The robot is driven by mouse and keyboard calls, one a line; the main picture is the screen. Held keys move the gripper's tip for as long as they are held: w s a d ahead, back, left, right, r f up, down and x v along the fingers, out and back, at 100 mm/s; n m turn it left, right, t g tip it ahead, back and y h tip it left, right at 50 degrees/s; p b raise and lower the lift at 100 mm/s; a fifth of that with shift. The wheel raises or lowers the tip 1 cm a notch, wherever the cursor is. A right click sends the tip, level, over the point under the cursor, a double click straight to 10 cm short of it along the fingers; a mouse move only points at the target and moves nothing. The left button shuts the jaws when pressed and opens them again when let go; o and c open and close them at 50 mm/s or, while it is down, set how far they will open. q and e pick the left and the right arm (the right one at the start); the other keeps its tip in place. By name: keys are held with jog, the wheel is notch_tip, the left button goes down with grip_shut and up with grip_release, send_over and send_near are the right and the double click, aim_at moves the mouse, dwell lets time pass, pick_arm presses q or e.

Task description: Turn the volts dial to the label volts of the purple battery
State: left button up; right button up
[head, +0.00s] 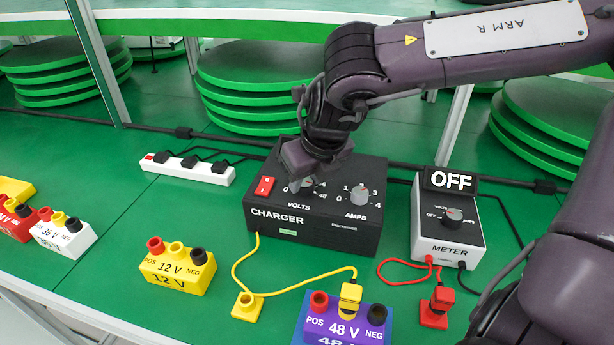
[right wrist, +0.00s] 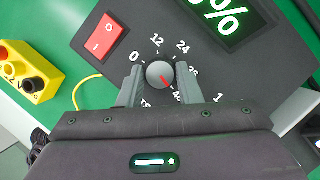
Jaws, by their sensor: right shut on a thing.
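The purple battery (head: 299,326) is at the bottom of the head view; its label reads 48 V. The black charger (head: 345,235) stands behind it. My right gripper (head: 303,182) reaches down onto the charger's volts dial (head: 293,186) and partly hides it. In the right wrist view the gripper (right wrist: 161,79) is shut on the grey volts dial (right wrist: 159,73), one finger on each side. The dial's red pointer aims to the lower right, at the 48 mark, which a finger partly covers. My left gripper is not in view.
The amps dial (head: 360,195) and red switch (head: 264,186) are close to the gripper. A meter (head: 450,240) reading OFF stands to the right. A yellow 12 V battery (head: 178,270) is to the left.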

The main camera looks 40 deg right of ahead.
jog(key=o, duration=1)
jog(key=shift+c, duration=0.2)
jog(key=shift+r, duration=0.2)
jog(key=p+v, duration=0.1)
jog(key=v, duration=0.5)
jog(key=shift+r, duration=0.2)
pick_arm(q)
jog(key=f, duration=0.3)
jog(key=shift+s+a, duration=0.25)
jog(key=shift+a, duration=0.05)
pick_arm(e)
jog(key=shift+s+r, duration=0.35)
jog(key=shift+r, duration=0.1)
